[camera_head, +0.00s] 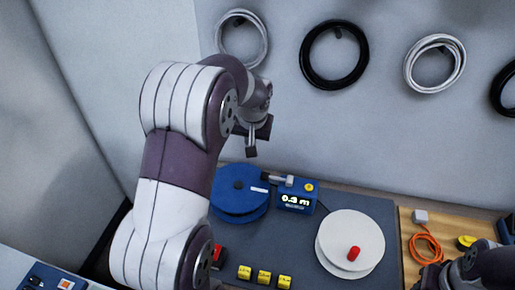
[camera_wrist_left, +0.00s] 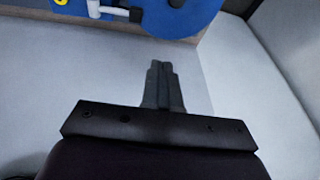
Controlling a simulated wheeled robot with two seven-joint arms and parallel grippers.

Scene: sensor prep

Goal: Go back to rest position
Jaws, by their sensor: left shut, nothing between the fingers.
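My left arm rises from the bottom left in the head view and bends over at the top. Its gripper (camera_head: 251,152) hangs in front of the back wall, above the blue reel (camera_head: 240,192) and apart from it. In the left wrist view the left gripper (camera_wrist_left: 160,66) has its two fingers together with nothing between them. Part of my right arm shows at the bottom right of the head view, dark and cut off by the frame edge; its finger state cannot be made out.
A blue meter (camera_head: 297,197) reading 0.3 m stands beside the blue reel. A white reel (camera_head: 350,240) with a red knob, several yellow blocks (camera_head: 264,277) and an orange cable (camera_head: 429,240) lie on the bench. Coiled cables (camera_head: 334,54) hang on the wall.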

